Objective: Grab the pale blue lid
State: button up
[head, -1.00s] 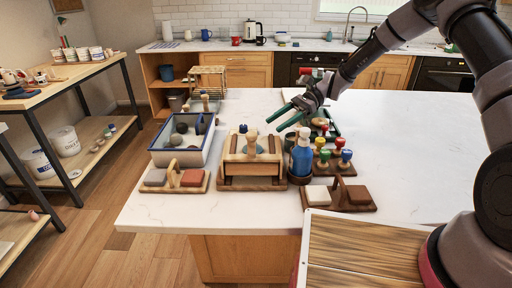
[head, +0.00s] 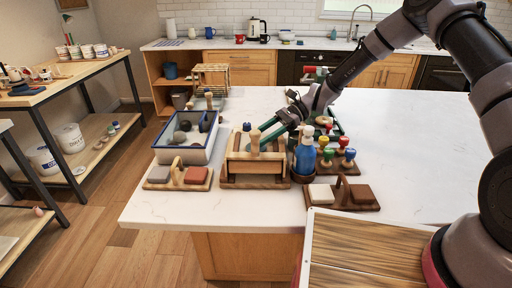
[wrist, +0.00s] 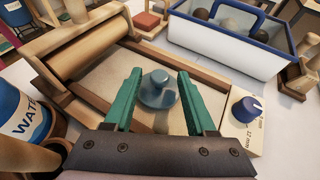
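The pale blue lid (wrist: 158,90) is a round disc with a raised knob. In the wrist view it lies on the canvas bed of a small wooden slab roller, between and just beyond my fingertips. My gripper (wrist: 157,75) has two green fingers spread wide, with nothing between them touching the lid. In the head view my gripper (head: 268,142) reaches down over the slab roller (head: 255,182) from the right, and the lid is hidden or too small to make out.
Beside the roller stand a white and blue tub (wrist: 228,45) with dark stones, a blue water bottle (wrist: 20,112), and a thickness dial (wrist: 246,108). The counter's right side is clear.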

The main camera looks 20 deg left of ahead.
grip_shut()
jog(key=shift+r, duration=0.15)
